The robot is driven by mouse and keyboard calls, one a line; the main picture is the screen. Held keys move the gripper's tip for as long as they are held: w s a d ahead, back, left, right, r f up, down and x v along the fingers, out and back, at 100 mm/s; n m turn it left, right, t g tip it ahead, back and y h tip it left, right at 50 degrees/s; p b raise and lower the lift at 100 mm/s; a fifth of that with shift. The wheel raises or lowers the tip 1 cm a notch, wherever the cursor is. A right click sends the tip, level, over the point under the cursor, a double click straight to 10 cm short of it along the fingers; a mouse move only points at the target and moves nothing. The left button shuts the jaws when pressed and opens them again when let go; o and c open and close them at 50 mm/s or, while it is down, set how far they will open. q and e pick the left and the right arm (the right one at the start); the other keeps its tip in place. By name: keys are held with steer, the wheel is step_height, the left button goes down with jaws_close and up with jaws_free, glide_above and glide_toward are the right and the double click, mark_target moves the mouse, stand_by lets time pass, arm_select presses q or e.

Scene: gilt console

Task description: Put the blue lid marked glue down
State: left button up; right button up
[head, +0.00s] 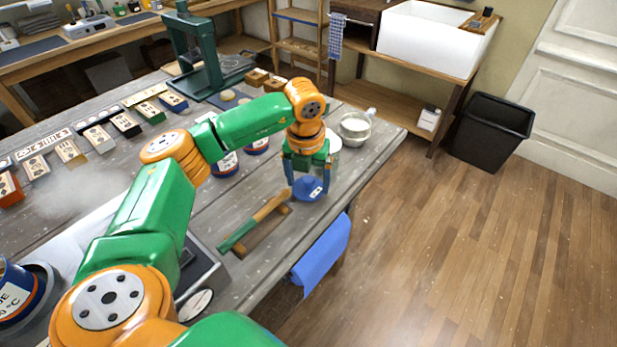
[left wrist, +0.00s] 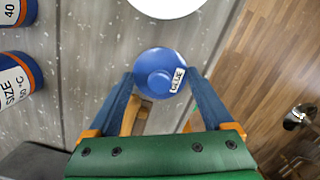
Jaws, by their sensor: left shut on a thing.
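The round blue lid (head: 309,188) with a knob and a white label is between the fingers of my left gripper (head: 307,180). In the left wrist view the lid (left wrist: 153,84) shows its label reading GLUE, with one finger of the gripper (left wrist: 161,77) on either side. My left gripper is shut on the lid, over the workbench (head: 345,185) near its right edge. I cannot tell whether the lid touches the bench top. My right gripper is not in view.
A brush with a green handle (head: 237,236) lies on a wooden rest just left of the lid. Labelled pots (head: 225,166) stand behind my arm. A blue cloth (head: 322,254) hangs at the bench edge.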

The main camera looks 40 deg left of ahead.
mark_target(307, 183)
arm_select(q)
steer(key=shift+f, duration=0.4)
steer(key=shift+f+b, duration=0.3)
steer(key=shift+f, duration=0.05)
steer(key=o, duration=1.1)
steer(key=shift+r, duration=0.3)
steer(key=shift+w+r, duration=0.1)
steer(key=shift+r, duration=0.2)
steer(key=r, duration=0.2)
steer(key=r+b, duration=0.1)
steer(key=r, duration=0.2)
steer(key=s+r, duration=0.1)
steer(key=r, duration=0.2)
steer(key=shift+d, duration=0.2)
steer(key=r, duration=0.3)
steer(key=shift+s+r, duration=0.15)
steer(key=shift+s, duration=0.1)
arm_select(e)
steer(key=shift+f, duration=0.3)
arm_select(q)
steer(key=shift+d, duration=0.1)
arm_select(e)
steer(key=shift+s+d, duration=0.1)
